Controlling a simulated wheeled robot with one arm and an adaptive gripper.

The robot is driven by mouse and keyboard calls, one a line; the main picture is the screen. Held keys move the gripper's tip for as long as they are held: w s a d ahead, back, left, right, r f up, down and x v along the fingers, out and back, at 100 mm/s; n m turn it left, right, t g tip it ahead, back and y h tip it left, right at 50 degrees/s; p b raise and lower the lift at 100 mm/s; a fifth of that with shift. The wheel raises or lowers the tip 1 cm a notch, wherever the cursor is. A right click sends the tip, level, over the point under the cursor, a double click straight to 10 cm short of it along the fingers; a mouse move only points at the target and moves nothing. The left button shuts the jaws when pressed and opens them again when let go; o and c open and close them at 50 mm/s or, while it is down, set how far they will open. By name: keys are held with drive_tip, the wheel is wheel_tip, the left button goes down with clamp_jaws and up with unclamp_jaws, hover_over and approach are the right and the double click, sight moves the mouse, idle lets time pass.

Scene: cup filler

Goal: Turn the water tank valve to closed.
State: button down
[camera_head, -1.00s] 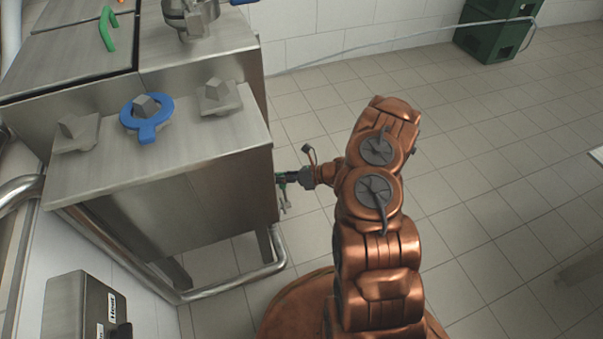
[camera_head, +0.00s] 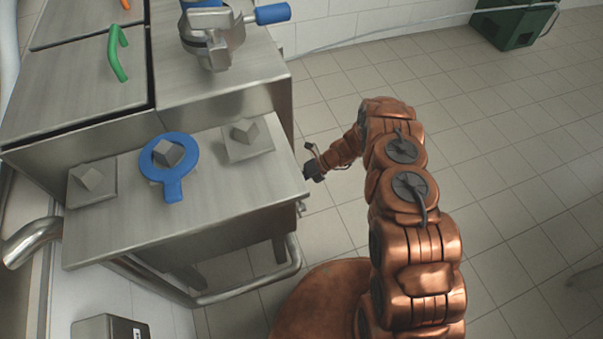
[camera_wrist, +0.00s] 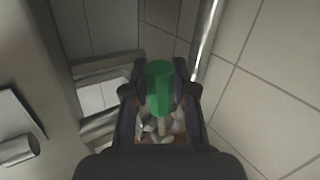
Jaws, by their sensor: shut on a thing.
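The steel water tank (camera_head: 222,205) stands at the left in the head view. The valve's green handle (camera_wrist: 159,88) lies between my gripper's two fingers in the wrist view, and the fingers are shut on it. In the head view my gripper (camera_head: 312,171) is at the tank's right side, near its front corner. The green handle is hidden there. A small metal part (camera_head: 302,208) shows at the tank's side below my gripper.
A blue ring with a tab (camera_head: 173,188) sits around a grey knob on the tank top. A blue-handled metal fitting (camera_head: 215,40) stands behind. A steel pipe rail (camera_head: 270,278) runs low around the tank. Tiled floor (camera_head: 500,150) at the right is open.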

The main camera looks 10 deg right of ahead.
drive_tip(key=shift+f+m+g+b, duration=0.35)
drive_tip(key=shift+f+g, duration=0.25)
drive_tip(key=shift+f, duration=0.2)
drive_tip(key=c, duration=0.9)
unclamp_jaws()
drive_tip(key=v, duration=1.2)
drive_tip(key=shift+a, duration=0.1)
